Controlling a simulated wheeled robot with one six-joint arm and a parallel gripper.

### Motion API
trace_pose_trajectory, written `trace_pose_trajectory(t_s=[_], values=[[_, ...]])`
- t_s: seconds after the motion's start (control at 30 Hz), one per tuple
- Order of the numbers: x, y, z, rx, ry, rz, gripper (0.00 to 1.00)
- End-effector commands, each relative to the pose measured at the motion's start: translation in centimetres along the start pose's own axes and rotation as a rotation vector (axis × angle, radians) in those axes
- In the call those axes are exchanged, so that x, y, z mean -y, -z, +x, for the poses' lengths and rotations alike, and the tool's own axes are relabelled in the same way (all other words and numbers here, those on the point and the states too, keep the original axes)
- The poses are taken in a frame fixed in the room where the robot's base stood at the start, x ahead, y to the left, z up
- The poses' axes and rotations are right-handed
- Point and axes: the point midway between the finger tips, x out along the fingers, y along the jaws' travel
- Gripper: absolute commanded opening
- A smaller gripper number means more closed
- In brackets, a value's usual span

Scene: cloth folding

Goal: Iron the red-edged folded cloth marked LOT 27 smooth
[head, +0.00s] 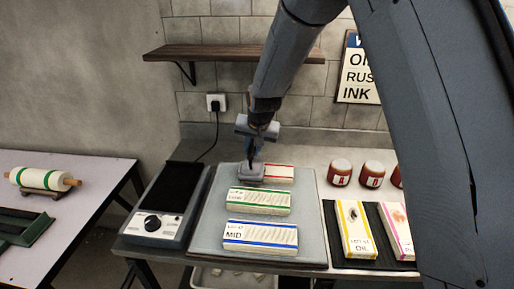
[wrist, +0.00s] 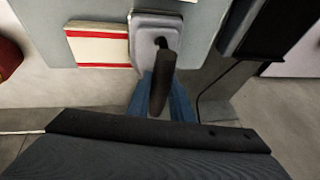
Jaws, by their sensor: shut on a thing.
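The red-edged folded cloth (head: 280,173) lies at the back of the pale board, and it also shows in the wrist view (wrist: 97,47). Its LOT marking is not visible. My gripper (head: 252,150) is shut on the dark handle of a small grey iron (head: 249,174). In the wrist view the iron (wrist: 150,24) overlaps one end of the cloth in the picture, and its blue-fingered grip (wrist: 160,90) is on the handle. In the head view the iron hides the cloth's left end. I cannot tell how firmly it touches.
A green-edged cloth (head: 259,201) and a blue-edged cloth marked MID (head: 260,237) lie nearer on the board (head: 207,235). A dark-topped hotplate (head: 172,190) stands left. A shelf (head: 220,54) hangs behind.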

Motion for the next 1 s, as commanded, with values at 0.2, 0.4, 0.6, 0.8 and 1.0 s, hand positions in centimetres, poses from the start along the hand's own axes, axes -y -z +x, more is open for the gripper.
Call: trace_pose_trajectory(t_s=[0.2,0.4,0.6,0.8,1.0], values=[[0.7,1.3,-2.8,-0.005,0.001,0.002,0.0],[0.9,2.0,-4.4,-0.005,0.0,0.004,0.0],[1.1,2.8,-6.0,-0.006,0.0,0.005,0.0],[1.4,3.4,-7.4,-0.007,-0.001,0.006,0.0],[1.4,3.5,-7.6,-0.006,-0.001,0.007,0.0]])
